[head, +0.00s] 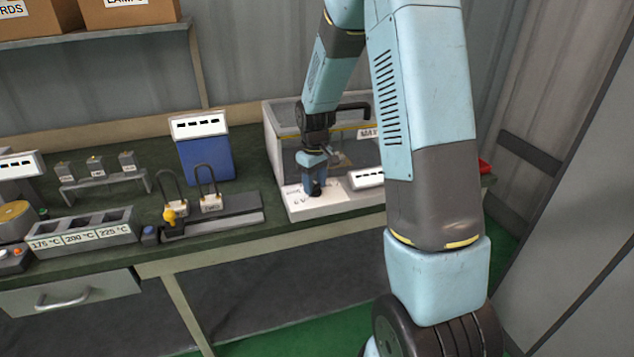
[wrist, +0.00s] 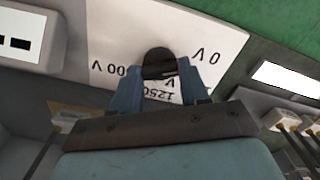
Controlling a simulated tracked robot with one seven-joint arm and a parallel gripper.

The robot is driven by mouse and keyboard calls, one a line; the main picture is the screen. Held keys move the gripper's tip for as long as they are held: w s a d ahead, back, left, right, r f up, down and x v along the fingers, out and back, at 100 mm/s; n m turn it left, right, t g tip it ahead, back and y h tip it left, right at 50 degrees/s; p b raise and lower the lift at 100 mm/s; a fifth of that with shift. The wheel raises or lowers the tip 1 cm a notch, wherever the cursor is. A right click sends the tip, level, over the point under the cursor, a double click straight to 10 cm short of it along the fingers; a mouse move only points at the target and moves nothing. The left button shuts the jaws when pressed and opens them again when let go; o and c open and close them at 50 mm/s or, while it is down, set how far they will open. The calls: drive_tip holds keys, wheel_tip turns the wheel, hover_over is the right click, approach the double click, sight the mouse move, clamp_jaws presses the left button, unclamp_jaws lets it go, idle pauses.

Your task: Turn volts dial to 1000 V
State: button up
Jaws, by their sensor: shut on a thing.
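The volts dial (wrist: 160,62) is a dark round knob on a white panel (wrist: 215,35). My gripper (wrist: 160,72) is shut on it, with one blue finger on each side. Upside-down volt markings surround the dial in the wrist view: "0 V" to the right, one ending in "00 V" to the left, and one that reads like "1250 V" between the fingers, partly hidden. The dial's pointer direction cannot be made out. In the head view my gripper (head: 314,190) points down at the white panel (head: 328,203) at the front of a clear-walled grey box (head: 285,150).
A small display (head: 367,178) sits right of the dial. To the left on the green bench stand two upright loops (head: 207,178) on a grey base, a blue box (head: 207,158) and a slotted temperature rack (head: 82,231). A shelf with cardboard boxes (head: 130,12) is above.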

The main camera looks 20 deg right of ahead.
sight(315, 185)
drive_tip(key=m, duration=0.5)
drive_tip(key=shift+d+m, duration=0.1)
drive_tip(key=shift+m, duration=0.2)
drive_tip(key=m, duration=0.5)
drive_tip(key=shift+m, duration=0.3)
drive_tip(key=o, duration=1.1)
drive_tip(key=shift+c, duration=0.2)
wheel_tip(315, 185, up, 14)
drive_tip(key=shift+f, duration=0.15)
